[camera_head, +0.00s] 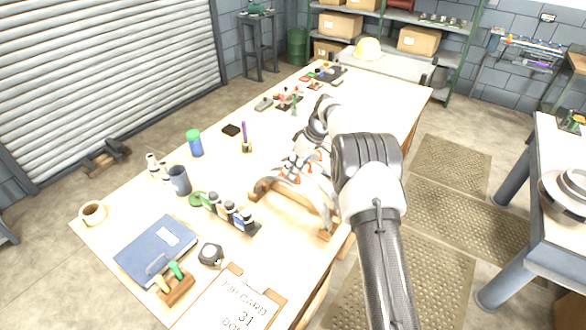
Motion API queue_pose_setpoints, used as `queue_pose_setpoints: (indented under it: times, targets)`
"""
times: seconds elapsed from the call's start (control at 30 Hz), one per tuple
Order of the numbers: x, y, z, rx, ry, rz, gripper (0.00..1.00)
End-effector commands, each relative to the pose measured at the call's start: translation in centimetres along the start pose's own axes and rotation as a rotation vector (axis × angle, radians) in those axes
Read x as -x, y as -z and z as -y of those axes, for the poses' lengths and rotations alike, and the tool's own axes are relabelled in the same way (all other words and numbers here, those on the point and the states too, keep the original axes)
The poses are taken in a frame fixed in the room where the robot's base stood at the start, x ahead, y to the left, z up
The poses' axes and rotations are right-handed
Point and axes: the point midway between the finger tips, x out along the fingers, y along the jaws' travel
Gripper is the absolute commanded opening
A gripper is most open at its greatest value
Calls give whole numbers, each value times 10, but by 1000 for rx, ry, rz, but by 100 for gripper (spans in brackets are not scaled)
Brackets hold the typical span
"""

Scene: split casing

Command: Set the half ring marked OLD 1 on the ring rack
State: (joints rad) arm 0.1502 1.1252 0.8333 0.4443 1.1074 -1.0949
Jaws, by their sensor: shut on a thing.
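A pale grey half ring (317,197) shows as an arch at the near right part of the long wooden table. My gripper (298,174) reaches down to the top of the arch and is shut on it. Any marking on the half ring is too small to read. The wooden ring rack (262,188) shows at the arch's left end, and another wooden piece stands at its right end. The arch is at or just above the rack; I cannot tell whether it touches. My arm hides part of the right side.
A row of small bottles (228,212) stands just left of the rack. A pen holder (246,146) stands behind. The far right of the tabletop is clear.

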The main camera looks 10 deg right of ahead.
Motion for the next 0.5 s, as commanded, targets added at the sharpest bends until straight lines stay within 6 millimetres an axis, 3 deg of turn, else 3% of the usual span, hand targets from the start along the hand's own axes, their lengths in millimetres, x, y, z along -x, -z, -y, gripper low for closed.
queue_pose_setpoints:
  times: [0.5]
  targets:
    - [2,3,-2,3,-7,-10,0]
